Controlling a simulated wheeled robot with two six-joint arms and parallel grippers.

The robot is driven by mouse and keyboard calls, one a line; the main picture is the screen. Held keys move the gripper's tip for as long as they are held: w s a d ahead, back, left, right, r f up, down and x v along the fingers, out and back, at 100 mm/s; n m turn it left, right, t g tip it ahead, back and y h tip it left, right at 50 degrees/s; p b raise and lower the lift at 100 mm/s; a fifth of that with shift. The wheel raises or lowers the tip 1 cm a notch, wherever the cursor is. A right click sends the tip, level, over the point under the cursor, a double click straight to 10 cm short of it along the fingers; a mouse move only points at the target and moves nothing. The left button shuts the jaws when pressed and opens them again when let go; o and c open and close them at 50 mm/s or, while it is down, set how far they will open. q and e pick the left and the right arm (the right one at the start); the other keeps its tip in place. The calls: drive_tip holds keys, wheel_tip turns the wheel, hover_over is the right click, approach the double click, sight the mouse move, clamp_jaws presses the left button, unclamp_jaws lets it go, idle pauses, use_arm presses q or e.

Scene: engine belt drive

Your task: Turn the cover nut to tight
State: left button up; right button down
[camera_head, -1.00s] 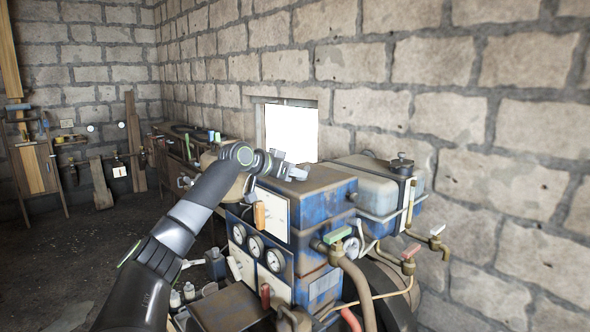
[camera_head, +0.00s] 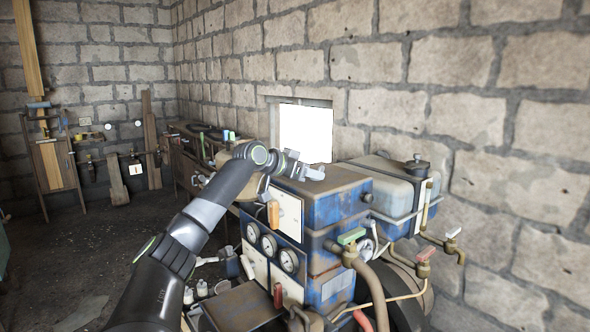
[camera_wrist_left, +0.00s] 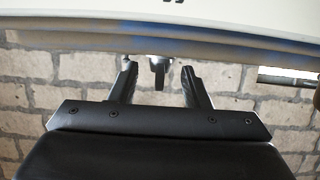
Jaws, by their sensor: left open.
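My left gripper (camera_head: 314,172) is just above the top of the blue engine housing (camera_head: 335,207). In the left wrist view the gripper (camera_wrist_left: 162,82) is open, with its two dark fingers apart. A small grey round part with a dark tab (camera_wrist_left: 159,72) shows between the fingers, apart from both; I cannot tell whether it is the cover nut. The cover nut is not clearly made out in the head view, where my arm and gripper hide part of the housing top. My right gripper is not in view.
A grey tank (camera_head: 385,188) with a dark cap stands right of the housing. Pipes with a green-handled valve (camera_head: 350,237) are at its front right. An orange handle (camera_head: 273,214) and several gauges are on the front panel. A brick wall stands behind.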

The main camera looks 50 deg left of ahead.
use_arm(q)
drive_tip(key=b+v, duration=0.2)
drive_tip(key=v, duration=0.2)
drive_tip(key=b+v, duration=0.3)
drive_tip(key=v, duration=0.1)
drive_tip(key=shift+s+f, duration=0.1)
drive_tip(key=shift+s, duration=0.3)
drive_tip(key=b+v, duration=0.8)
drive_tip(key=shift+s+r, duration=0.15)
drive_tip(key=shift+r, duration=0.15)
drive_tip(key=shift+a, duration=0.1)
